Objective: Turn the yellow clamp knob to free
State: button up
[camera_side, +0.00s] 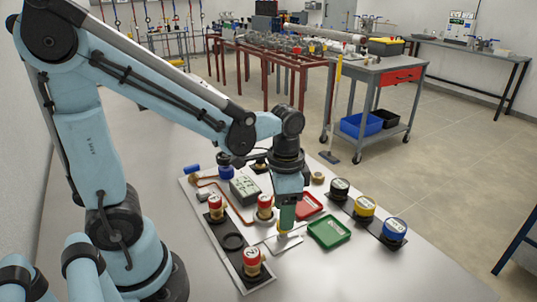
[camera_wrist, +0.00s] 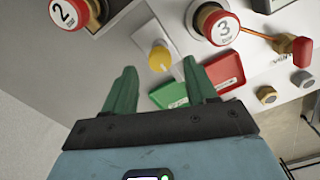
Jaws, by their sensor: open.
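The yellow clamp knob (camera_wrist: 160,56) stands on a small white plate in the wrist view. A pale pointer or bar shows beside its lower right side. My gripper (camera_wrist: 158,66) has two green fingers spread apart, with the knob in the picture just beyond and between the fingertips. No contact between fingers and knob is visible. In the side view my gripper (camera_side: 284,232) points down over the white plate (camera_side: 284,244), and the knob is mostly hidden there by the fingers.
Red-capped knobs marked 2 (camera_wrist: 68,13) and 3 (camera_wrist: 223,28) flank the plate. A red tray (camera_side: 308,205) and a green tray (camera_side: 329,232) lie close on the right. Black, yellow and blue (camera_side: 394,230) capped pots stand farther right. The table's front right is clear.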

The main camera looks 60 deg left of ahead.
aim_at(278, 221)
notch_tip(278, 221, up, 9)
dwell(0.5)
jog(key=shift+r, duration=0.1)
jog(key=n+t, duration=0.1)
jog(key=t, duration=0.1)
jog(key=a+f+n+t, duration=0.1)
jog(key=n+t, duration=0.1)
jog(key=f+n+t, duration=0.1)
jog(key=t, duration=0.2)
jog(key=shift+s+a+f+n, duration=0.2)
jog(key=shift+s+a+n, duration=0.05)
jog(key=shift+a+n, duration=0.1)
